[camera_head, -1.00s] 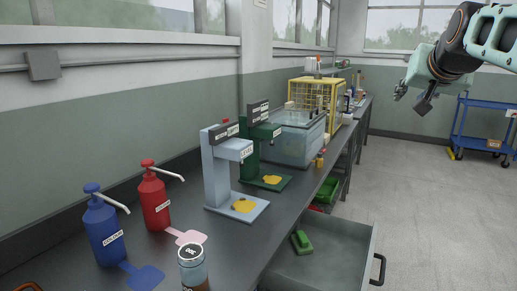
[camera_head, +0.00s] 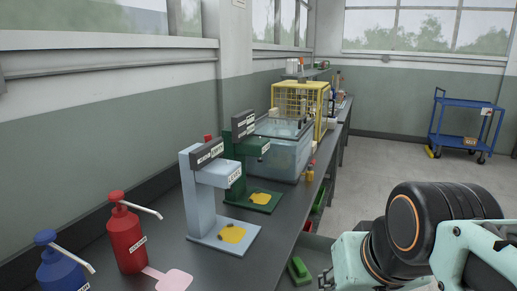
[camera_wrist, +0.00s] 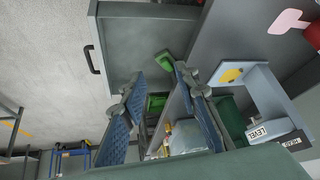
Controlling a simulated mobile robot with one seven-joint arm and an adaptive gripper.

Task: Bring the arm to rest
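My arm (camera_head: 420,235) is folded low at the right of the head view, in front of the bench's right side. Only a dark bit of my gripper shows at the bottom edge there. In the wrist view my gripper (camera_wrist: 157,84) has its two blue-padded fingers well apart, with nothing held between them. The open drawer (camera_wrist: 135,50) and a green block (camera_wrist: 163,62) show beyond the fingers.
The dark bench (camera_head: 170,228) carries a red pump bottle (camera_head: 126,238), a blue pump bottle (camera_head: 62,268), a pale blue stand (camera_head: 198,205), a green stand (camera_head: 236,180), a clear tank (camera_head: 285,158) and a yellow cage (camera_head: 318,97). A blue trolley (camera_head: 466,120) stands at the back right. Floor between is clear.

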